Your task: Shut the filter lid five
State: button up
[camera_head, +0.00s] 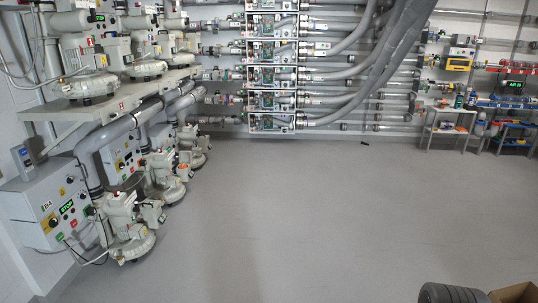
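No lid marked five can be read from here, and I cannot tell which part is filter lid five. On the left are several pale blowers, some on a grey shelf (85,110) and some on the floor, such as the front floor blower (128,235). Against the back wall stands a stack of white-framed units (272,76) with pipes on both sides. Their details are too small to tell whether any lid is open. My gripper is not in view.
A control box (45,205) with a green display hangs on the left wall. A small white table (448,128) stands at the back right. A cardboard box (517,293) lies at the bottom right. The grey floor (300,210) in the middle is clear.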

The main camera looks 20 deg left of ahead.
aim_at(185, 156)
jog(key=z, duration=0.4)
jog(key=i, duration=2.65)
jog(key=u, duration=0.3)
jog(key=i, duration=2.55)
jog(key=u, duration=0.25)
jog(key=i, duration=2.45)
jog(key=u, duration=0.4)
jog(key=i, duration=2.25)
jog(key=u, duration=0.95)
jog(key=i, duration=1.1)
jog(key=u, duration=2)
jog(key=i, duration=1.25)
jog(key=u, duration=0.9)
jog(key=i, duration=0.25)
